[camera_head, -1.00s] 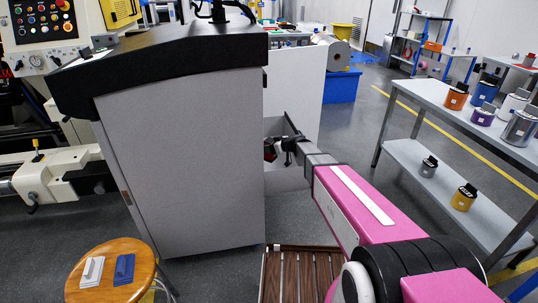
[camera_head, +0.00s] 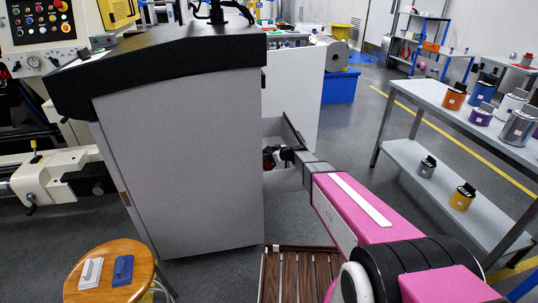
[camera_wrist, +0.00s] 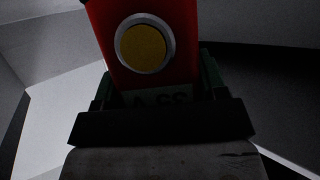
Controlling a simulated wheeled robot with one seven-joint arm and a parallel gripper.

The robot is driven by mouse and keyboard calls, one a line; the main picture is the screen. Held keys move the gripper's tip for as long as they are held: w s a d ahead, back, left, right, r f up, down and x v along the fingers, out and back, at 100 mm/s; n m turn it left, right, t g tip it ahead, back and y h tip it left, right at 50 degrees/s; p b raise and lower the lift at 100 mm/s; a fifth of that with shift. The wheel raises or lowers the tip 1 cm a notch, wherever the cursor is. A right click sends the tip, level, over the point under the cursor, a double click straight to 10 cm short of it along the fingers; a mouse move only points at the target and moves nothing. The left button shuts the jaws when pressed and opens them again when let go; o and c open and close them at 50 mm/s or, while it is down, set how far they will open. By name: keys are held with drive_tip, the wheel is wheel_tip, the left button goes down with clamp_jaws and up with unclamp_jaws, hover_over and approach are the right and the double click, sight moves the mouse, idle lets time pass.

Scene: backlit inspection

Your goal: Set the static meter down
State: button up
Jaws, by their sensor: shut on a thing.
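The static meter (camera_wrist: 143,78) is a red box with a yellow disc in a grey ring on its face, seen in the wrist view. My gripper (camera_wrist: 157,95) is shut on it, with dark fingers on both sides of its lower part. In the head view my gripper (camera_head: 282,156) is inside the open grey drawer (camera_head: 288,181) at the cabinet's right side. The meter shows there only as a small dark red patch (camera_head: 268,157). The drawer floor under it is mostly hidden, so I cannot tell whether the meter touches it.
The large grey cabinet (camera_head: 180,170) stands left of the drawer. A round wooden stool (camera_head: 110,270) holds a grey and a blue object. A slatted wooden surface (camera_head: 300,275) lies in front. A bench (camera_head: 430,100) with several canisters stands at right.

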drive_tip(key=shift+f, duration=0.2)
drive_tip(key=o, duration=1)
drive_tip(key=shift+o, duration=0.2)
drive_tip(key=shift+r, duration=0.15)
drive_tip(key=shift+s+d+r, duration=0.1)
drive_tip(key=shift+r, duration=0.55)
drive_tip(key=v, duration=0.7)
drive_tip(key=shift+d, duration=0.1)
